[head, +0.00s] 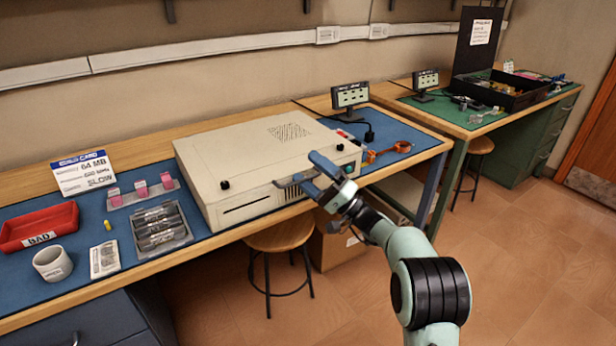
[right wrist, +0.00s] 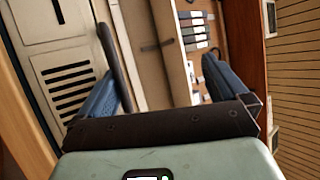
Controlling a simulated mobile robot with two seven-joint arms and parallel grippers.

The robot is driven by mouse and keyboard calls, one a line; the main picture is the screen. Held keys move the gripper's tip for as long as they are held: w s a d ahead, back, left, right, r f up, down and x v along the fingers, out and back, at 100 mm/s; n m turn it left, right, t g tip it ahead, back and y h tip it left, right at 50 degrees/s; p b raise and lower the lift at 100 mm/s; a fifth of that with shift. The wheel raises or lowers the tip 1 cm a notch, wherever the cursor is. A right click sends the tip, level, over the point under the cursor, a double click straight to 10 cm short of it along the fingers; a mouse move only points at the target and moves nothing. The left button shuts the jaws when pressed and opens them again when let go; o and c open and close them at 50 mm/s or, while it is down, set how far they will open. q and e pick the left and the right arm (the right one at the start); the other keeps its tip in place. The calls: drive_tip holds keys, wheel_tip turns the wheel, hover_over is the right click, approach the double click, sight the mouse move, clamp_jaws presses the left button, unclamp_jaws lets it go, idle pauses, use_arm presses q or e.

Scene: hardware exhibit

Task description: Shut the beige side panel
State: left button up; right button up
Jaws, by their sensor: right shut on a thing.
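The beige side panel (head: 265,140) is the broad upper face of a beige computer case (head: 250,208) lying flat on the blue-topped desk. It looks level with the case; I cannot tell whether a small gap is left. A dark handle (head: 284,182) sticks out at the front edge, and it also shows in the right wrist view (right wrist: 116,62) beside the left-hand finger. My left gripper is not in view.
Left of the case are a red tray (head: 40,228), a white mug (head: 53,263), a grey tray of modules (head: 160,228) and pink parts (head: 140,188). A small display (head: 350,96) stands behind. A stool (head: 282,236) is below the front edge. The right floor is open.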

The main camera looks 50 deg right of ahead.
drive_tip(key=shift+s+d+f+h, duration=0.15)
drive_tip(key=shift+s+d+f, duration=0.15)
drive_tip(key=shift+f, duration=0.3)
drive_tip(key=shift+s+d+f+h, duration=0.15)
drive_tip(key=shift+s+f, duration=0.2)
drive_tip(key=shift+f, duration=0.25)
drive_tip(key=shift+c, duration=0.2)
drive_tip(key=s, duration=0.3)
drive_tip(key=shift+d, duration=0.2)
drive_tip(key=c, duration=1)
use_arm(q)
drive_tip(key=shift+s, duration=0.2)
use_arm(e)
drive_tip(key=shift+s+d+f, duration=0.35)
drive_tip(key=shift+d+f, duration=0.2)
drive_tip(key=shift+f, duration=1.15)
drive_tip(key=shift+s+d+f, duration=0.35)
drive_tip(key=shift+d+f, duration=0.15)
drive_tip(key=shift+f, duration=1.2)
drive_tip(key=shift+s+d+f, duration=0.35)
drive_tip(key=shift+d+f, duration=0.2)
drive_tip(key=shift+f, duration=1.15)
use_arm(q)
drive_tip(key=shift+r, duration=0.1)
